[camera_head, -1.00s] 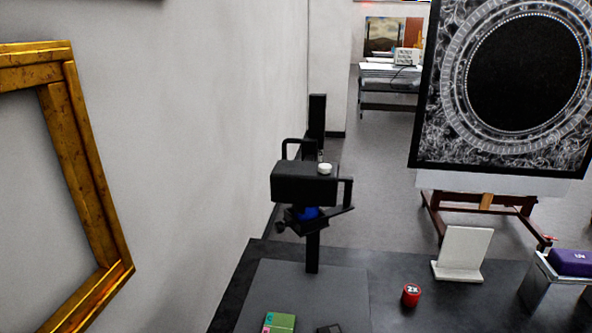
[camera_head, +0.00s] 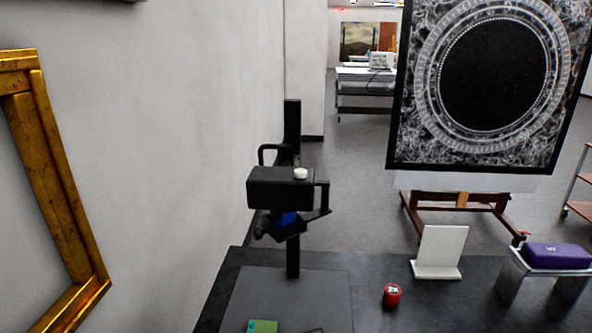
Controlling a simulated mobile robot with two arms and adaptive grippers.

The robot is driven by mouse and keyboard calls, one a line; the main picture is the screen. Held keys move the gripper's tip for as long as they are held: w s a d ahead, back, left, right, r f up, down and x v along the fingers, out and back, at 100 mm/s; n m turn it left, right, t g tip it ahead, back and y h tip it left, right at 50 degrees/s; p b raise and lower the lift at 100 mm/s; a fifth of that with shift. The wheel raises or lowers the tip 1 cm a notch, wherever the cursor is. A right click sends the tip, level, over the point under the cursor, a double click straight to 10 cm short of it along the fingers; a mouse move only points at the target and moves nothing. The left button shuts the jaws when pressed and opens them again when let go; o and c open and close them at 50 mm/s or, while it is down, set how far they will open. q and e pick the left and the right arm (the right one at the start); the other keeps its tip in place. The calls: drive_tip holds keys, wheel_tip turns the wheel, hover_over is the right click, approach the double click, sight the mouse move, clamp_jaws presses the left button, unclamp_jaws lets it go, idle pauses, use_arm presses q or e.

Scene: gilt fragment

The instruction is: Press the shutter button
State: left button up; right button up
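A black camera body (camera_head: 279,188) is mounted on a black vertical column (camera_head: 292,135) that stands at the back of a dark table. A round white shutter button (camera_head: 300,174) sits on top of the camera body, toward its right side. A black handle loop rises at the body's left and another sticks out at its right. A blue part (camera_head: 284,218) shows under the body. Neither of my grippers is in view.
The dark table (camera_head: 376,270) holds a grey base plate (camera_head: 290,300), a green box (camera_head: 262,326), a red cylinder (camera_head: 391,295), a white stand (camera_head: 438,252) and a purple case (camera_head: 557,256) on a metal riser. A gold frame (camera_head: 60,180) hangs on the left wall. An easel painting (camera_head: 480,85) stands behind.

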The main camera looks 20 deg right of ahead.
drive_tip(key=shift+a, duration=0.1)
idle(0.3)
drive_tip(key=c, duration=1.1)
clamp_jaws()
